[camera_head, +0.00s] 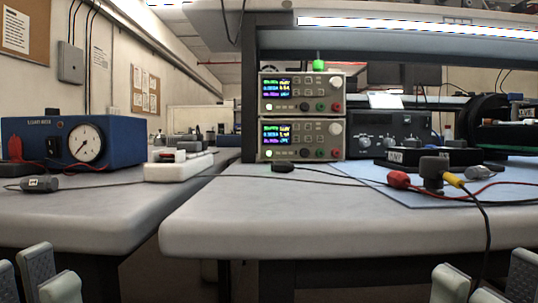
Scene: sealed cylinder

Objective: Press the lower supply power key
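Two power supplies are stacked on the right bench. The lower supply (301,140) has a lit display at its left, a white knob at its upper right and a row of small buttons and terminals below. A small bright round key (269,154), which looks like its power key, sits at its lower left corner. The upper supply (301,93) looks the same, with its display lit too. My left gripper (38,284) is at the bottom left edge, and my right gripper (486,282) at the bottom right. Both look open and empty, partly cut off, far from the supplies.
A black puck-like object (283,168) lies before the lower supply. Cables with a red clip (399,180) and a dark grey connector (433,172) cross the blue mat (425,199). A blue gauge box (73,143) stands on the left bench. The right bench's front (270,215) is clear.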

